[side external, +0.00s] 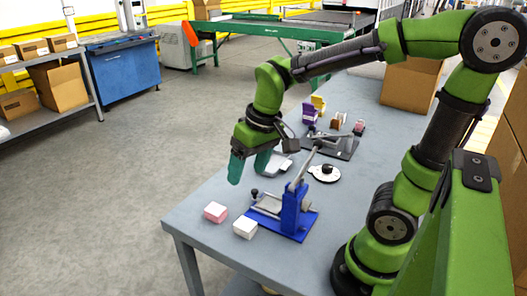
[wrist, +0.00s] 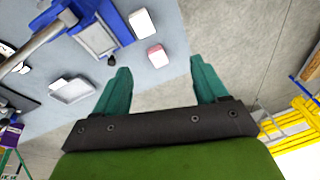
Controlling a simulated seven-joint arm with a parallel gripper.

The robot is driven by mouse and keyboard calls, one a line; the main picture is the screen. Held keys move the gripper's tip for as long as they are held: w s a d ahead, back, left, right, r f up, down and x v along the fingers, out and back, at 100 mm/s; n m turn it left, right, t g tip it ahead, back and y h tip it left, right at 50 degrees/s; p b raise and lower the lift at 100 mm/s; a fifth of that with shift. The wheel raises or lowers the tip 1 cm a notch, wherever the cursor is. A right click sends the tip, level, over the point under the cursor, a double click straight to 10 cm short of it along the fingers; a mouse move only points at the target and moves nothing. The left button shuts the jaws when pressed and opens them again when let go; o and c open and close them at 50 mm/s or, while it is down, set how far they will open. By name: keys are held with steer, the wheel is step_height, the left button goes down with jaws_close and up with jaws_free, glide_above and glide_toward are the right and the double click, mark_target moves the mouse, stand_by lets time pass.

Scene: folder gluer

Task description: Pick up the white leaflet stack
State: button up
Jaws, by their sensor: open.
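The white leaflet stack (side external: 245,228) is a small white block lying on the grey table near its front edge, left of the blue press. It also shows near the top of the wrist view (wrist: 142,24). A similar stack with pink sides and a white top (side external: 215,212) lies just beside it, and in the wrist view (wrist: 157,56) it is closer to my fingers. My gripper (side external: 249,177) is open and empty. It hangs above the table's left side, farther back than both stacks. Its teal fingers frame bare floor and table edge in the wrist view (wrist: 159,67).
The blue press (side external: 293,210) with a raised lever stands close right of the white stack. A pale tray (side external: 275,165), a white disc with a black knob (side external: 324,173) and a dark fixture (side external: 332,144) lie farther back. Open floor is left of the table (side external: 200,243).

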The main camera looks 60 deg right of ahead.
steer(key=w+d+f+n+g+h, duration=0.1)
steer(key=w+f+n+g, duration=0.1)
steer(key=w, duration=0.1)
glide_above(245, 224)
steer(key=shift+g, duration=0.4)
steer(key=f, duration=1.1)
steer(key=shift+w+d+f, duration=0.15)
steer(key=shift+w+d, duration=0.05)
steer(key=shift+w, duration=0.1)
steer(key=f, duration=0.4)
steer(key=shift+s+a+f, duration=0.1)
steer(key=shift+s+a, duration=0.05)
steer(key=shift+s, duration=0.2)
steer(key=shift+f, duration=0.55)
steer(key=c, duration=1.1)
